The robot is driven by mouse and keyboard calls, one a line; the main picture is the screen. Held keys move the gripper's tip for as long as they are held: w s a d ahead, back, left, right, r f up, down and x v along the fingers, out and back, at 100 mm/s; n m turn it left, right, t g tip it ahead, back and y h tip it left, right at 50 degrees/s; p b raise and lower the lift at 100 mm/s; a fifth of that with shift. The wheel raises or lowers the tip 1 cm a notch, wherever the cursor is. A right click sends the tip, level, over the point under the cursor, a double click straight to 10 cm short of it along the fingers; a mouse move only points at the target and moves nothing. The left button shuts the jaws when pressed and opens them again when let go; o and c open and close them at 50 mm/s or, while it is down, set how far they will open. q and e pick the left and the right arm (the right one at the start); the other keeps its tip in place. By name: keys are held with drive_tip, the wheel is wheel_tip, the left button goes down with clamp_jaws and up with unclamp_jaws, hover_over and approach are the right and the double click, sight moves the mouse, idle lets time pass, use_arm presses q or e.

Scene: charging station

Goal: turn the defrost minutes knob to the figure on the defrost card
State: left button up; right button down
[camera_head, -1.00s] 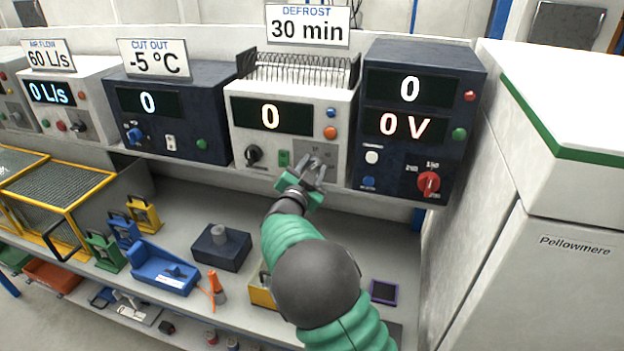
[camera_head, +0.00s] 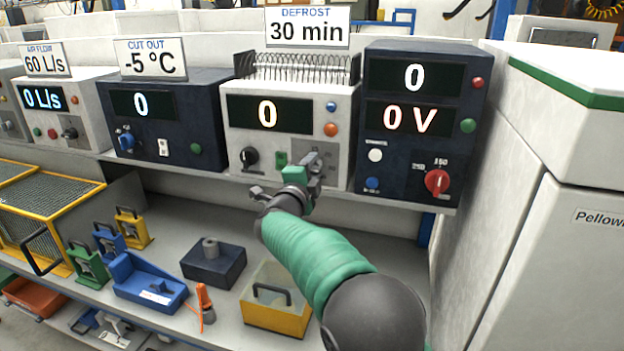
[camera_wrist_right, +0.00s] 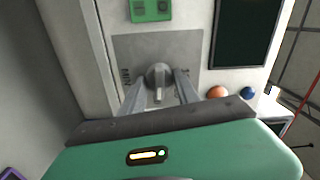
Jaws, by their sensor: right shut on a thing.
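The defrost card (camera_head: 307,27) reads "DEFROST 30 min" and stands above the white unit (camera_head: 240,144). That unit's display (camera_head: 268,113) reads 0. My right gripper (camera_head: 316,164) is at the grey plate on the lower right of this unit. In the right wrist view, its two fingers (camera_wrist_right: 160,88) are shut on a grey knob (camera_wrist_right: 159,74) in the middle of the grey plate (camera_wrist_right: 126,49). In the head view the gripper hides the knob. The scale marks beside the knob are too small to read. My left gripper is not in view.
A black knob (camera_head: 249,157) and a green switch (camera_head: 282,159) sit left of the grey plate. A dark blue unit with a red knob (camera_head: 437,182) stands close on the right. Below are a yellow bin (camera_head: 272,319) and a dark block (camera_head: 205,268).

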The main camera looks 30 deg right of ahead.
drive_tip(key=shift+a+f+m+b, duration=0.1)
drive_tip(key=shift+f+m+b, duration=0.4)
drive_tip(key=shift+f+m, duration=0.1)
drive_tip(key=shift+r, duration=0.1)
drive_tip(key=c, duration=1.3)
unclamp_jaws()
drive_tip(key=o, duration=0.4)
drive_tip(key=shift+r, duration=0.3)
drive_tip(key=shift+s+a, duration=0.1)
drive_tip(key=b+v, duration=0.1)
drive_tip(key=v, duration=1.5)
drive_tip(key=shift+s+a, duration=0.15)
drive_tip(key=shift+a, duration=0.15)
